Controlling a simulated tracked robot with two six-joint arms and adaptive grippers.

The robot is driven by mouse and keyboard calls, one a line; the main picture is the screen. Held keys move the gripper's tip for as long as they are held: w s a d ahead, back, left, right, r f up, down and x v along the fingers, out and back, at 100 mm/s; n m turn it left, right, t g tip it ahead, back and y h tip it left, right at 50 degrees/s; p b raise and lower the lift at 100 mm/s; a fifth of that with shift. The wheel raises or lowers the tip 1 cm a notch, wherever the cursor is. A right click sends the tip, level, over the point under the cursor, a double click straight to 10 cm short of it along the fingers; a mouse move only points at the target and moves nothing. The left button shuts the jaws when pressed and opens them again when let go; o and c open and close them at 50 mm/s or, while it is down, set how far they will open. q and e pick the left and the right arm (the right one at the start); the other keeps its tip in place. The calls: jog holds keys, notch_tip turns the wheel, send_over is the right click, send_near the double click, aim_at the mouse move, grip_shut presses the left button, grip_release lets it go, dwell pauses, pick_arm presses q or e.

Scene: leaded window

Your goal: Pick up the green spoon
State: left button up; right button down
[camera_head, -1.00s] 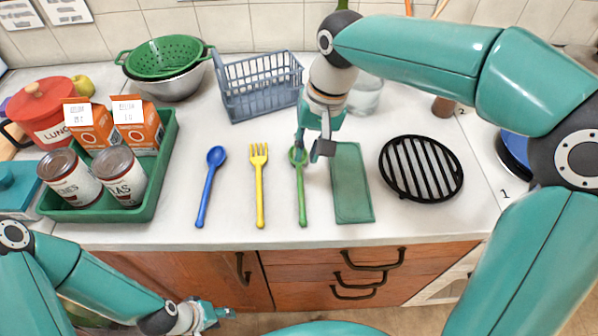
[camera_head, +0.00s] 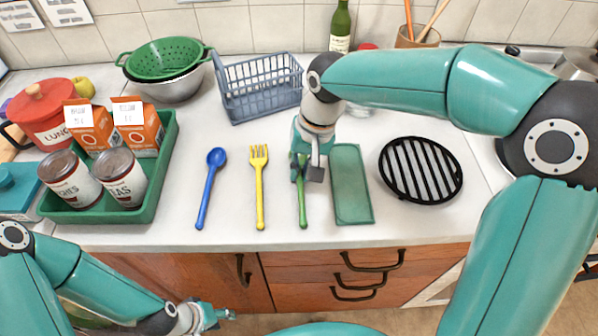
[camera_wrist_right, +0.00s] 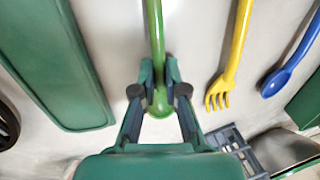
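The green spoon (camera_head: 303,210) lies on the white counter, its handle toward the front edge. My right gripper (camera_head: 306,173) is low over its upper part and hides the bowl in the head view. In the right wrist view my right gripper (camera_wrist_right: 159,75) has a finger on each side of the spoon (camera_wrist_right: 155,30), with the bowl between the fingers. The fingers look open around it, with small gaps; contact is not clear. My left gripper (camera_head: 215,314) is low at the front left, away from the counter items; its finger opening is too small to tell.
A yellow fork (camera_head: 259,190) and a blue spoon (camera_head: 209,190) lie to the left. A green board (camera_head: 351,185) lies close on the right, then a black trivet (camera_head: 421,170). A blue-grey rack (camera_head: 262,88) stands behind. A green tray (camera_head: 160,170) holds cans and cartons.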

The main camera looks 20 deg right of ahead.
aim_at(301, 171)
jog(key=shift+r, duration=0.1)
notch_tip(301, 171, up, 20)
jog(key=p, duration=0.2)
dwell(0.5)
dwell(0.4)
